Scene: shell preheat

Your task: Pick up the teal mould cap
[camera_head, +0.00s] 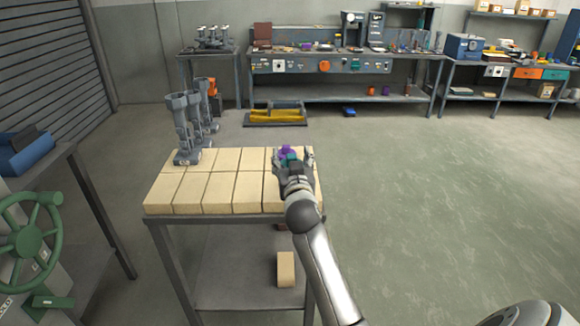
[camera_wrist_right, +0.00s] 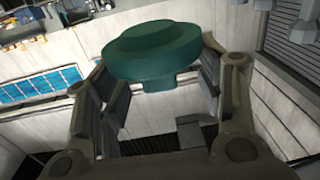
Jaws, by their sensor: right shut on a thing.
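The teal mould cap (camera_wrist_right: 152,52) is a round stepped piece with a short stem, seen large in the right wrist view. My right gripper (camera_wrist_right: 153,88) is shut on it, with a finger on each side of the stem and the wide top standing clear of the fingers. In the head view, my right gripper (camera_head: 294,160) is over the right end of the block-topped table, with the teal cap (camera_head: 291,157) showing small between its fingers. The gap between the cap and the table top is hard to judge. My left gripper is not in view.
Pale blocks (camera_head: 218,187) cover the table top. Grey upright fixtures (camera_head: 185,125) stand at its back left corner. A purple piece (camera_head: 286,150) shows just behind my right gripper. A green handwheel (camera_head: 28,226) is at the far left. The floor to the right is clear.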

